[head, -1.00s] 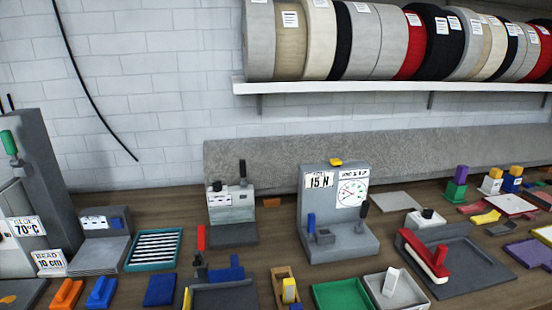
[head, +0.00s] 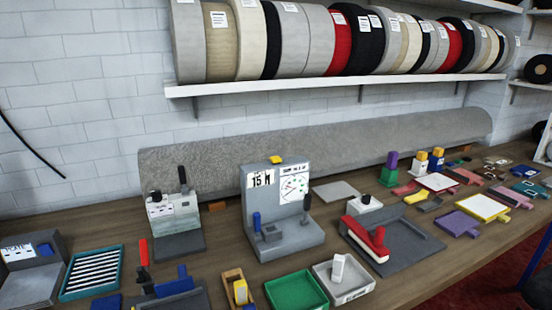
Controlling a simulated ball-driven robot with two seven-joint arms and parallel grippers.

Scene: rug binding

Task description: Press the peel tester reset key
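The peel tester (head: 268,193) is a grey upright machine near the middle of the bench in the head view. It carries a label (head: 261,179) reading 15 N and a round white dial (head: 294,186). A small yellow key (head: 276,160) sits on its top edge. A blue clamp (head: 257,221) and a dark lever (head: 307,202) are on its front. Neither of my grippers shows in the view.
A green tray (head: 296,291) and a grey-white tray (head: 344,283) stand in front of the tester. A red-handled tool (head: 367,240) lies on a dark plate to the right. A grey rolled rug (head: 330,150) lies behind, below a shelf (head: 340,84) of rolls.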

